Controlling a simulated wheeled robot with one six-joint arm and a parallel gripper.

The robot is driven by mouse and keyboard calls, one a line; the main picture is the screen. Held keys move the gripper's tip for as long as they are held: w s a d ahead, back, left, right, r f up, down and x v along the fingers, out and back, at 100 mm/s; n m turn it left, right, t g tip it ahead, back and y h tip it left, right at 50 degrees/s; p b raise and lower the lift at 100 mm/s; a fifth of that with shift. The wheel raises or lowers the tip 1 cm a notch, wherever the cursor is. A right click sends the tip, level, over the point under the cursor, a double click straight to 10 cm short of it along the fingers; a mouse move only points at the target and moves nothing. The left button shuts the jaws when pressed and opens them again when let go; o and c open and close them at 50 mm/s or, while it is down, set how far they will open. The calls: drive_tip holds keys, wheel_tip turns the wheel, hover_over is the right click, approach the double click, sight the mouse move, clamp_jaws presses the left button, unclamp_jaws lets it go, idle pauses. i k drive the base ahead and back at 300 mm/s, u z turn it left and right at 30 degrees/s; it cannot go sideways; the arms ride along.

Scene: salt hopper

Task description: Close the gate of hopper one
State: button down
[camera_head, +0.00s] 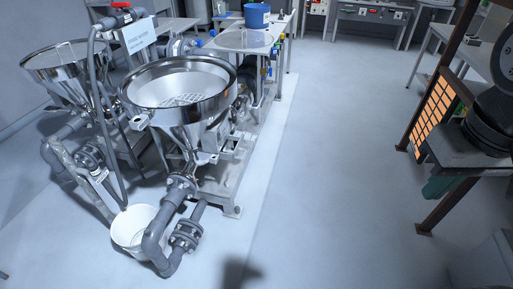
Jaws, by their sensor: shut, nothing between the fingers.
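Two shiny steel hoppers stand at the left. The nearer hopper (212,112) has a wide round rim and a perforated grate inside, and narrows downward to grey piping. The other hopper (48,82) is behind it at the far left. I cannot tell which is hopper one. A flanged grey fitting (186,235) sits low on the nearer pipe, and a similar one (90,156) is on the farther pipe. No gate can be made out clearly, nor whether one is open or shut. My gripper is not in view.
A white bucket (128,240) stands on the floor by the near pipe. A steel table (222,40) with a blue bucket (257,15) is behind the hoppers. Brown-framed equipment (437,110) stands at the right. The middle floor (335,170) is clear.

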sight(233, 144)
drive_tip(key=i, duration=1.15)
drive_tip(key=u, duration=1.8)
